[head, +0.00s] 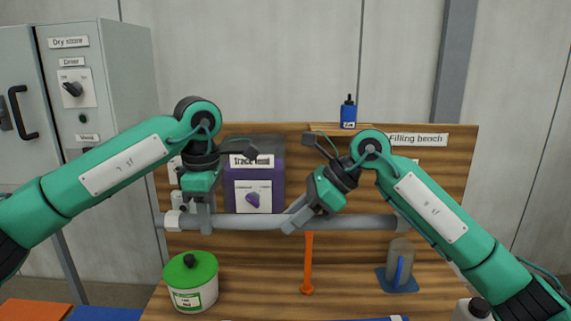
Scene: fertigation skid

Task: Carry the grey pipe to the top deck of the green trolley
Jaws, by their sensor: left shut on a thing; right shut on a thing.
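The grey pipe (250,223) lies level across the middle of the head view, in front of the wooden bench. A pale collar (173,221) shows near its left end. My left gripper (204,222) is shut on the pipe near that end. My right gripper (292,223) is tilted and shut on the pipe right of its middle. The pipe's right end is near my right forearm and partly hidden by it. I see no green trolley in this view.
A small blue bottle (348,113) stands higher up. A grey cabinet (110,60) is at left.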

